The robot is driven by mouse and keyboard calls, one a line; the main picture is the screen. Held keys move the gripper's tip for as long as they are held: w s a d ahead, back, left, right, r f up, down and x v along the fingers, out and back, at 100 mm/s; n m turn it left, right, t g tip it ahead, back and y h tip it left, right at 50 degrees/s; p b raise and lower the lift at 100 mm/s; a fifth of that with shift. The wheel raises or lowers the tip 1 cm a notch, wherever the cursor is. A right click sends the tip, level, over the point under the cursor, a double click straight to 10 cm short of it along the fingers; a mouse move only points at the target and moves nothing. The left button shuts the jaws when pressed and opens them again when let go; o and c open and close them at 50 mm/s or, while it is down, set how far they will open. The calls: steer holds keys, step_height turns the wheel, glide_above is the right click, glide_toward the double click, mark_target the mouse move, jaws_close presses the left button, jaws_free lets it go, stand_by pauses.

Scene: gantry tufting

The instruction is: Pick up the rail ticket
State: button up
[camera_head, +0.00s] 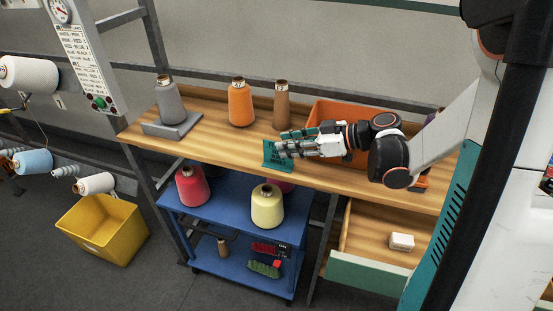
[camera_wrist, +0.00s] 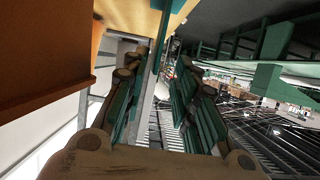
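The rail ticket appears to be a green card (camera_head: 276,156) with dark print at the front edge of the wooden shelf. My gripper (camera_head: 282,147) reaches in from the right at the card, and its fingers cover part of it. In the wrist view my gripper (camera_wrist: 170,95) has its two fingers spread with a clear gap between them. A thin green strip (camera_wrist: 163,38), which looks like the card edge-on, stands between the fingertips, nearer the left finger. I cannot tell whether a finger touches it.
The wooden shelf (camera_head: 222,143) holds a grey cone (camera_head: 169,103), an orange cone (camera_head: 240,103), a brown cone (camera_head: 281,106) and an orange bin (camera_head: 325,111). Below are a blue cart (camera_head: 225,205) with yarn cones and an open drawer (camera_head: 365,238) with a small white box (camera_head: 402,242).

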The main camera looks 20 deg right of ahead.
steer(key=b, duration=0.2)
glide_above(269, 162)
steer(key=shift+w+f, duration=0.1)
steer(key=shift+f, duration=1.2)
jaws_close()
